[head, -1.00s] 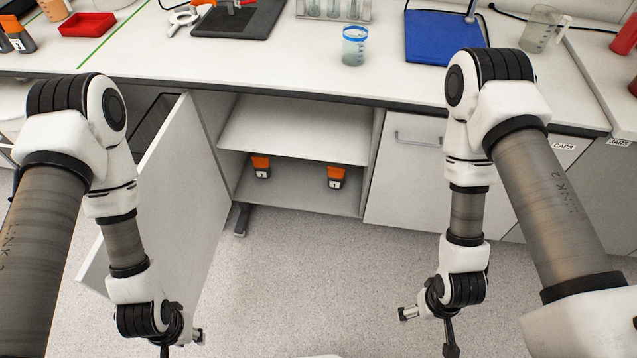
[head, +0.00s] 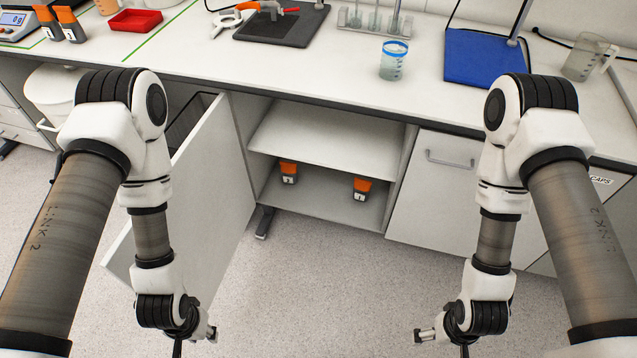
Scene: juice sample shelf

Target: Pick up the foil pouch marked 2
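Two orange-topped pouches with dark lower parts and white number labels stand on the lower shelf of the open cabinet. The left cabinet pouch (head: 288,172) has a label too small to read surely. The right cabinet pouch (head: 362,189) seems marked 1. Two similar pouches, one (head: 45,20) beside another (head: 71,24), stand on the bench at the far left, their numbers unclear. My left gripper (head: 195,342) and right gripper (head: 444,342) hang low over the floor in front of the cabinet. Both look open and empty, with their lower fingers partly cut by the frame edge.
The cabinet door (head: 190,200) stands open on the left, beside my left arm. The cabinet's upper shelf (head: 325,140) is bare and overhangs the pouches. A beaker (head: 393,62) stands near the bench edge. The floor ahead is clear.

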